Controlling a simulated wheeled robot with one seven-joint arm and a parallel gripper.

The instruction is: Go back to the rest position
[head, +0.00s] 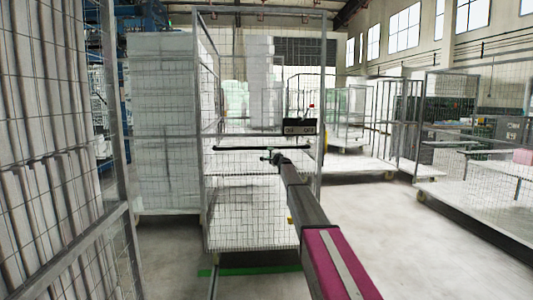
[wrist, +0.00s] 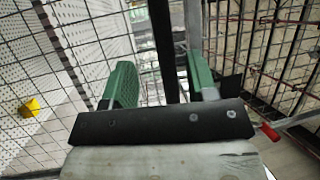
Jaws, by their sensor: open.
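My arm reaches forward from the bottom right in the head view, and my gripper (head: 268,157) is at its far end, small, in front of or at the wire cage trolley (head: 201,130). I cannot tell whether it touches the mesh. In the wrist view the two green fingers of my gripper (wrist: 160,84) stand apart with nothing visibly held. A dark upright bar shows between them, with wire mesh on both sides. How far the bar is from the fingers is unclear.
Another mesh cage (head: 130,235) with white sheets stands close on the left. White foam stacks (head: 165,120) stand behind it. More cage trolleys (head: 480,215) stand at the right. The grey floor (head: 410,260) right of my arm is clear. A yellow piece (wrist: 31,107) shows beyond the mesh.

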